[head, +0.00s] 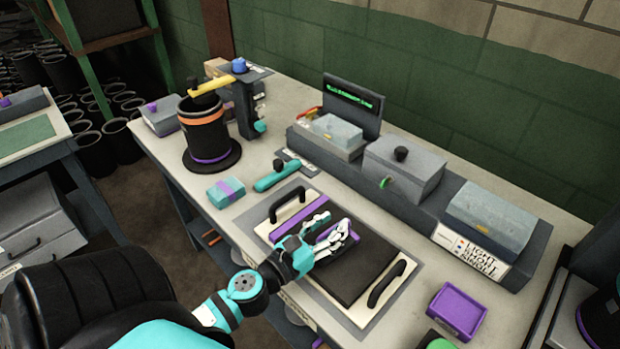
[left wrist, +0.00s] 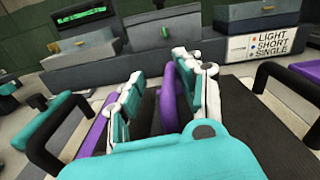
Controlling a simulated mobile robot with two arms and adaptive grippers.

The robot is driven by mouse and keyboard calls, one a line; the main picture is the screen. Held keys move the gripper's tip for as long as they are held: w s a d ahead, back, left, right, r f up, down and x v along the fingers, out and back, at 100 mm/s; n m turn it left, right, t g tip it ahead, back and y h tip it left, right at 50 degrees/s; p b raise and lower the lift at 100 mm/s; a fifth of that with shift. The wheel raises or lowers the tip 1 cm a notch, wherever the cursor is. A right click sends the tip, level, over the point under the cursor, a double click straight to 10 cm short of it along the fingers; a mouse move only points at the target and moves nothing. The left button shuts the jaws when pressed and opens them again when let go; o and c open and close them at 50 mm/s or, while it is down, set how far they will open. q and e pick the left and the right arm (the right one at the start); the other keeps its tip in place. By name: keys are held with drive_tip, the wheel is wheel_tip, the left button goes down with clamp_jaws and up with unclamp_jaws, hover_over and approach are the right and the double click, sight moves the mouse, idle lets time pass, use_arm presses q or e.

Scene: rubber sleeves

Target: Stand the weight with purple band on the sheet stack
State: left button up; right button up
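My left gripper (head: 340,232) is low over the stack. In the left wrist view its fingers (left wrist: 165,90) stand apart, with an upright purple piece (left wrist: 170,95) between them, close to the right finger. A dark gap shows beside the left finger. My right gripper is not in view.
A black cylinder with orange and purple rings (head: 203,135) stands at the back left. A teal bar with a black knob (head: 277,177) lies near the board. A grey console (head: 400,190) carries several boxes behind it. A purple tray (head: 458,308) is at the front right.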

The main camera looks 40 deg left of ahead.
use_arm(q)
drive_tip(key=s+b, duration=0.1)
drive_tip(key=s, duration=0.2)
drive_tip(key=s+b, duration=0.2)
drive_tip(key=s, duration=0.1)
drive_tip(key=s+b, duration=0.2)
drive_tip(key=s, duration=0.1)
drive_tip(key=shift+s+a+f, duration=0.1)
drive_tip(key=shift+s+a, duration=0.3)
drive_tip(key=shift+s+r, duration=0.2)
drive_tip(key=shift+s, duration=0.25)
drive_tip(key=shift+f, duration=0.1)
